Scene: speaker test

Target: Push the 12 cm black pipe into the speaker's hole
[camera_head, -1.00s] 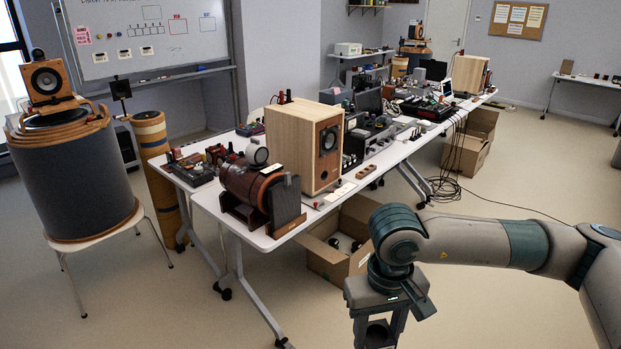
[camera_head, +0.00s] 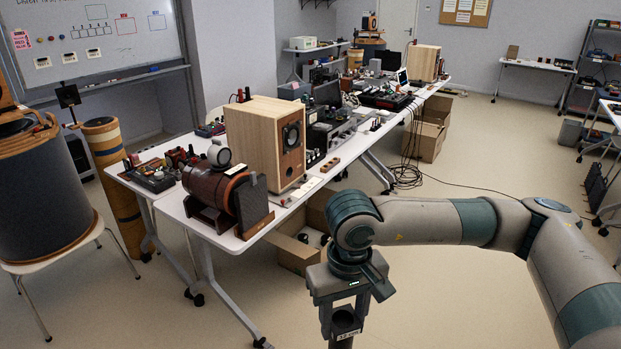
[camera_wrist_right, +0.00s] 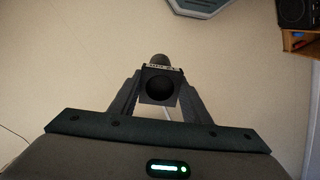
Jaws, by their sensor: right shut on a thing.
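The black pipe (camera_head: 345,321) is held in my right gripper (camera_head: 344,313), low in the middle of the head view. A pale label with dark marks is on it. In the right wrist view the pipe (camera_wrist_right: 160,87) sits between the two shut fingers (camera_wrist_right: 158,95), its open end facing the camera. The wooden speaker (camera_head: 254,148) stands on the near end of the long table, left of and beyond my gripper. Its front face has a dark round driver (camera_head: 292,136). My left gripper is not in view.
The long white table (camera_head: 233,240) also bears a brown cylinder on a stand (camera_head: 212,187) and several electronic devices. An open cardboard box (camera_head: 296,256) is on the floor under the table. A large drum-shaped object (camera_head: 40,195) stands on a chair at left.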

